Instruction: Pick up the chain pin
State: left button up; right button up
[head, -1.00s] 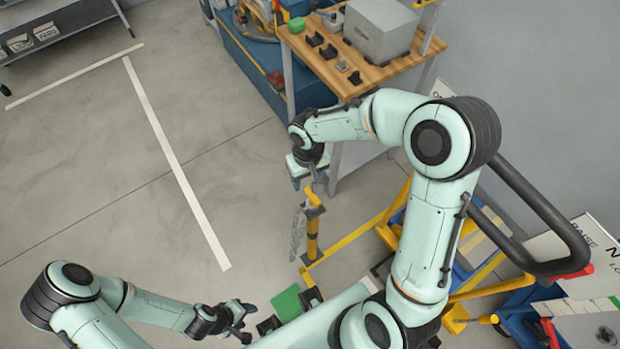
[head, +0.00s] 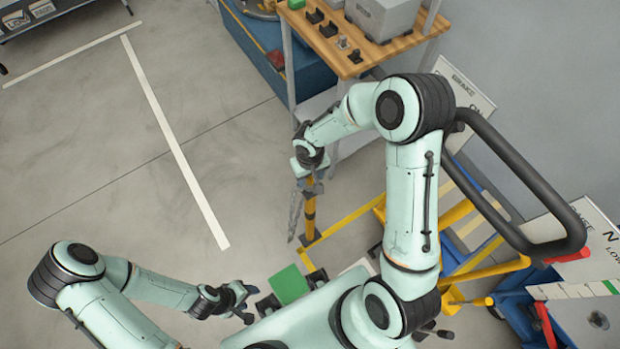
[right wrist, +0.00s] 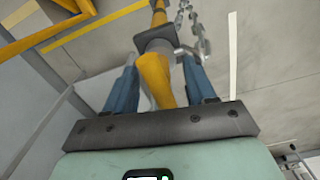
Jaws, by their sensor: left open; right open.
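The chain pin (right wrist: 186,50) appears as a small light-grey metal piece at the dark collar of a yellow post (right wrist: 156,78), with a chain (right wrist: 196,25) hanging beside it. In the head view the chain (head: 295,216) hangs left of the post (head: 310,220), and the pin is hidden by my right gripper. My right gripper (head: 306,185) is open at the post top; its blue fingers (right wrist: 159,88) stand on either side of the yellow post top in the right wrist view. I cannot tell whether they touch it. My left gripper (head: 247,303) is open and empty at lower left.
A wooden-topped bench (head: 345,62) with a grey box (head: 383,15) stands behind my right gripper. Yellow rails (head: 350,218) and blue equipment (head: 520,305) lie to the right. A green pad (head: 289,284) is near my left gripper. Open floor lies left.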

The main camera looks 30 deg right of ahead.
jog(key=shift+f, duration=0.5)
grip_shut()
jog(key=shift+r, duration=0.1)
